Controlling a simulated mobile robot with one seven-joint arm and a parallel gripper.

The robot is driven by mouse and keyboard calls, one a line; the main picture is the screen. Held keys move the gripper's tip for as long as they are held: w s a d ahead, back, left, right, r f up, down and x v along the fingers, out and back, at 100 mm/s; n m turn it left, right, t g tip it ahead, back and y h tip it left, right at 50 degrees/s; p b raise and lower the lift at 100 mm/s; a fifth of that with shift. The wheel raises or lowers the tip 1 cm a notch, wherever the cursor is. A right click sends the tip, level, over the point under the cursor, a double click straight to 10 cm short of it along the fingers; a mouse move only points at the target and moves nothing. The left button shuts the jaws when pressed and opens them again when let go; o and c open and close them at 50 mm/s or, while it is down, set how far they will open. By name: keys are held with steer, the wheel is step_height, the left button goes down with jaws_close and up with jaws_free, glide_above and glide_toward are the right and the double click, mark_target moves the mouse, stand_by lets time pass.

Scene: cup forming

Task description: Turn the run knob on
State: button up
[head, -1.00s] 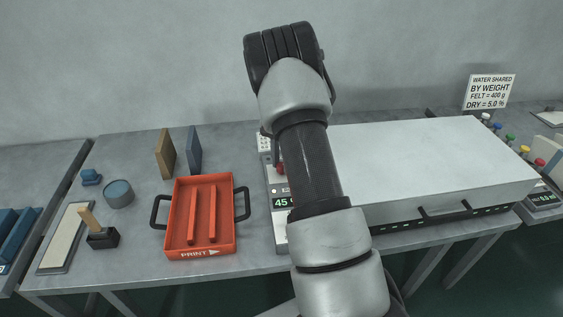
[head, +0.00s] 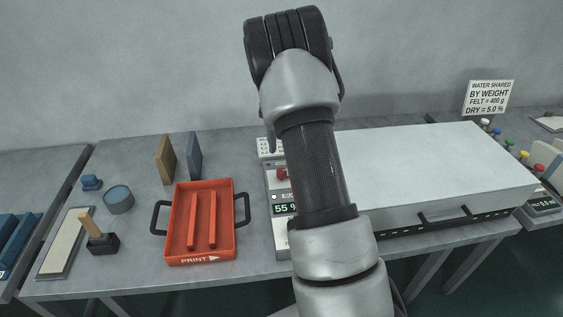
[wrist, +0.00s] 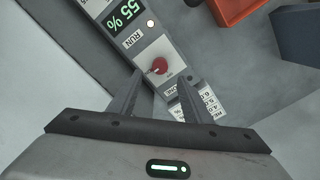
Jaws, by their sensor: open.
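The run knob (wrist: 159,66) is a small red knob on a grey control panel, beside the word RUN in the wrist view. It also shows as a red knob (head: 282,174) in the head view, partly beside my arm. The control panel (head: 280,243) has a green readout (head: 284,209) showing 55 %. My gripper (wrist: 156,82) is open in the wrist view, its two fingers on either side of the knob's lower side, with nothing between them. Whether the fingertips touch the panel cannot be told. In the head view my arm hides the gripper.
A large white-topped box (head: 430,165) stands right of the panel. A red tray (head: 172,244) with black handles lies to the left. A sign (head: 489,98) stands at back right.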

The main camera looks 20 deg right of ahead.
step_height(320, 180, up, 10)
steer(key=shift+p, duration=0.3)
steer(key=shift+f, duration=0.1)
steer(key=s+a+r+n+t+p, duration=0.1)
steer(key=s+a+r+n+p, duration=0.15)
steer(key=s+a+r, duration=0.45)
steer(key=s+a+r+n+t+p, duration=0.1)
steer(key=s+a+r+n+t, duration=0.15)
steer(key=s+r, duration=0.55)
steer(key=s+a+r+n+t+p, duration=0.1)
steer(key=s+a+n, duration=0.2)
steer(key=s, duration=0.5)
steer(key=s+a+r+n+t+p, duration=0.1)
steer(key=s+a+n, duration=0.3)
steer(key=s, duration=0.4)
steer(key=shift+s+a+r+p, duration=0.25)
steer(key=shift+s+r+p, duration=0.05)
steer(key=shift+r+p, duration=0.35)
